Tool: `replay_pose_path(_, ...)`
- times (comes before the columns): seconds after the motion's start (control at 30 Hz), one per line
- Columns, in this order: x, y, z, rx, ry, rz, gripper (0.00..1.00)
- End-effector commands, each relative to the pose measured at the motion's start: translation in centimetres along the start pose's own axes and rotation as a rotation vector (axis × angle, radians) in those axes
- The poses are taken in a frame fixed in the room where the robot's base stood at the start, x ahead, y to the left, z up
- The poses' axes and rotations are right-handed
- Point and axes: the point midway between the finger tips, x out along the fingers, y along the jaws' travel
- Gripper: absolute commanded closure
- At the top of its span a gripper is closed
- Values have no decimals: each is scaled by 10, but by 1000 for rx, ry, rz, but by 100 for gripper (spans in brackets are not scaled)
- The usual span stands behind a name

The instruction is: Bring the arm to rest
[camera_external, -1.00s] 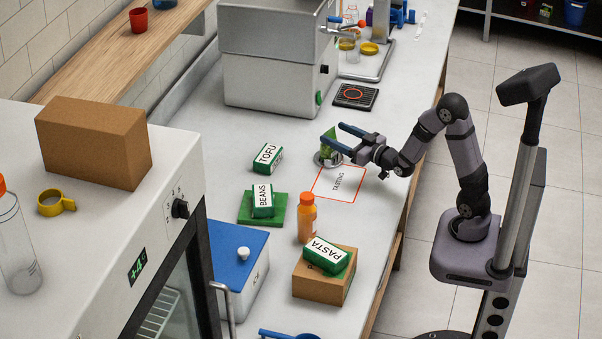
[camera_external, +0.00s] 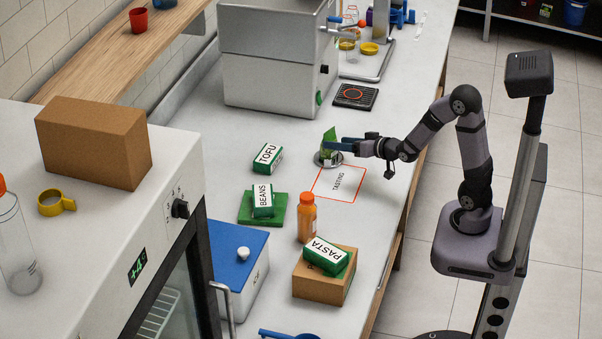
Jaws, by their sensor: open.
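My gripper (camera_external: 345,144) is at the end of my arm, above the counter (camera_external: 300,122) near its right edge. Its fingers point left, toward a green, wedge-like item (camera_external: 329,141) on a small round metal dish (camera_external: 322,160). One finger largely hides the other from this side. The gripper holds nothing that I can see. Whether the fingertips touch the green item cannot be told.
A red-outlined tasting square (camera_external: 340,184) lies empty just in front of the dish. A black scale-like pad (camera_external: 355,96) lies behind.

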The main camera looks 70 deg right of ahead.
Motion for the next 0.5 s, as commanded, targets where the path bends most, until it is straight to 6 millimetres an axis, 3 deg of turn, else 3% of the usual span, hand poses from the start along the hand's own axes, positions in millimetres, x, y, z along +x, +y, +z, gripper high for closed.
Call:
replay_pose_path(0.03,-8,-13,-2,-26,-65,3,35)
replay_pose_path(0.17,-31,-31,22,-111,-266,21,35)
replay_pose_path(0.27,-58,-43,41,-186,-436,30,35)
replay_pose_path(0.5,-150,-64,72,-383,-846,29,35)
